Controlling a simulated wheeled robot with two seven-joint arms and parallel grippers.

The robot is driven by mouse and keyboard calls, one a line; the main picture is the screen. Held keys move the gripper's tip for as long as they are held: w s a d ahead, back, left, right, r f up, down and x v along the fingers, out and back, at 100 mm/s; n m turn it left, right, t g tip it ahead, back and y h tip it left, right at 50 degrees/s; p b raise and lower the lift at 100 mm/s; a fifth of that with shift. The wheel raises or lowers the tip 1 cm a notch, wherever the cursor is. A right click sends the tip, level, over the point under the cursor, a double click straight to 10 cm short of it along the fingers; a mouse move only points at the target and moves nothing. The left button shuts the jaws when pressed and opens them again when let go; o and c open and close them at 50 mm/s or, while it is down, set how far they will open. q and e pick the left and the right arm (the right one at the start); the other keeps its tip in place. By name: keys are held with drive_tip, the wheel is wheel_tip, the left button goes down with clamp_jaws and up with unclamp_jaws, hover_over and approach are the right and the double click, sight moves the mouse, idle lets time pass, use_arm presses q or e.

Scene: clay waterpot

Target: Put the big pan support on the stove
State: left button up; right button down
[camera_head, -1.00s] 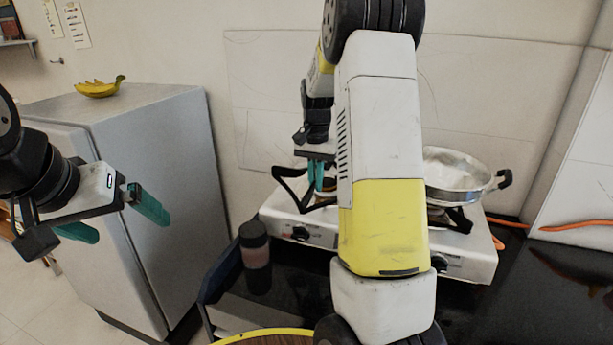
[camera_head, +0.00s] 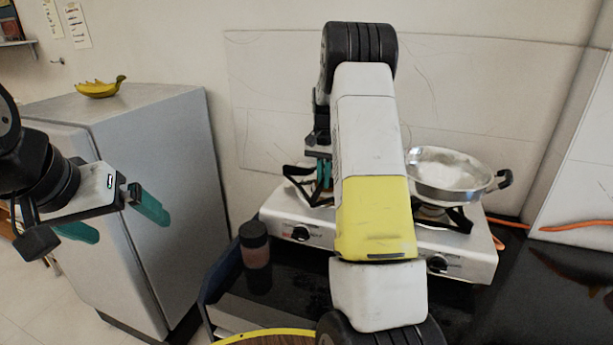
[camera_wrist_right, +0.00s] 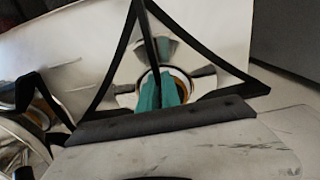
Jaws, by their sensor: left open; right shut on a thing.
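The big pan support (camera_head: 300,172) is a black frame over the left burner of the white stove (camera_head: 345,230). My right gripper (camera_head: 322,175) is shut on it, and my right arm hides part of it. In the right wrist view, the support (camera_wrist_right: 118,62) shows as a triangular black frame around the burner (camera_wrist_right: 182,82), with the teal fingers (camera_wrist_right: 158,90) at one of its bars. I cannot tell whether it touches the stove top. My left gripper (camera_head: 112,218) is open and empty at the far left, in front of the fridge.
A metal pan (camera_head: 450,175) sits on another black support (camera_head: 455,218) on the stove's right burner. A dark jar (camera_head: 255,255) stands on the black counter left of the stove. Bananas (camera_head: 100,88) lie on the fridge (camera_head: 185,150). An orange hose (camera_head: 570,227) runs at right.

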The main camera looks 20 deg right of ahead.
drive_tip(key=shift+s+f, duration=0.1)
drive_tip(key=shift+f, duration=0.5)
drive_tip(key=c, duration=1.6)
unclamp_jaws()
drive_tip(key=shift+s+f, duration=0.1)
drive_tip(key=shift+f, duration=0.05)
drive_tip(key=shift+o, duration=0.2)
wheel_tip(320, 180, up, 13)
drive_tip(key=s+a+r+n+t, duration=0.1)
drive_tip(key=s+a+r+n, duration=0.1)
drive_tip(key=s+a+r, duration=0.3)
drive_tip(key=s+a+n+t+y, duration=0.1)
drive_tip(key=s+a, duration=0.4)
drive_tip(key=s, duration=0.8)
drive_tip(key=s+a+r+n+t+y, duration=0.1)
drive_tip(key=s+a+n+t, duration=0.3)
drive_tip(key=s, duration=1)
drive_tip(key=shift+a+n, duration=0.5)
drive_tip(key=shift+a, duration=0.65)
